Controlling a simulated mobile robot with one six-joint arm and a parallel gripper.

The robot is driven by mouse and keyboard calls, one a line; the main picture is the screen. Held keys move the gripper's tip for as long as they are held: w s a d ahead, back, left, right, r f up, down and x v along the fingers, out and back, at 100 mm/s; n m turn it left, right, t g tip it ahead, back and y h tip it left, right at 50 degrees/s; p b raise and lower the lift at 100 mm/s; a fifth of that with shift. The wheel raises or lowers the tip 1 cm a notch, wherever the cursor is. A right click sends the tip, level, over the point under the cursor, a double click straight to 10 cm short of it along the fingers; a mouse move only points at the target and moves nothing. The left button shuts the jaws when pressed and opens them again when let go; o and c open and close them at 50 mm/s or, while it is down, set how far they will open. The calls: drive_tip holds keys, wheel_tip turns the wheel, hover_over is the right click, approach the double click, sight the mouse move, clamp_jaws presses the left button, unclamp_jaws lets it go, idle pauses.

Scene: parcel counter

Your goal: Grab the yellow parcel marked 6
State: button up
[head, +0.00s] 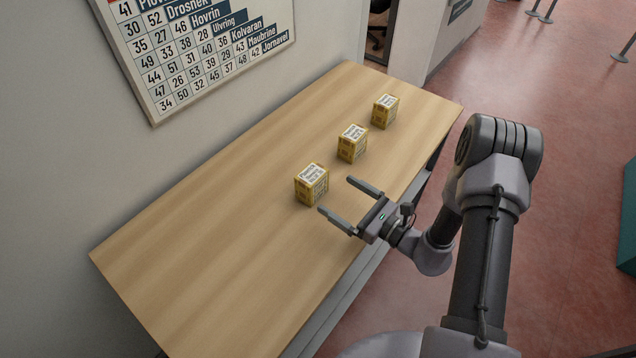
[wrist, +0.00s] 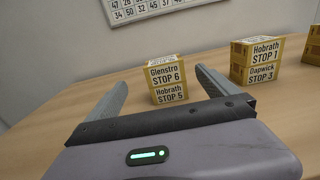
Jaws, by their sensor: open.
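In the wrist view, the parcel ahead (wrist: 167,82) shows two white labels, "Glenstro STOP 6" above "Hobrath STOP 5". My gripper (wrist: 160,80) is open and empty, and this parcel appears between its fingertips, a little beyond them. No contact shows. The parcel's lower edge is fully in sight above the gripper body.
The middle parcel (head: 351,144) and far parcel (head: 384,112) stand behind on the counter (head: 215,250). In the wrist view, the parcel to the right (wrist: 257,62) reads "STOP 1" above "STOP 3". A wall chart (head: 195,50) hangs at left. The counter's near left is clear.

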sight(319, 182)
drive_tip(key=x, duration=0.8)
drive_tip(key=shift+w+a+b, duration=0.1)
drive_tip(key=shift+b, duration=0.3)
drive_tip(key=b+x, duration=0.1)
drive_tip(key=x, duration=0.4)
drive_tip(key=shift+w+r, duration=0.15)
drive_tip(key=shift+w, duration=0.25)
drive_tip(key=c, duration=1.6)
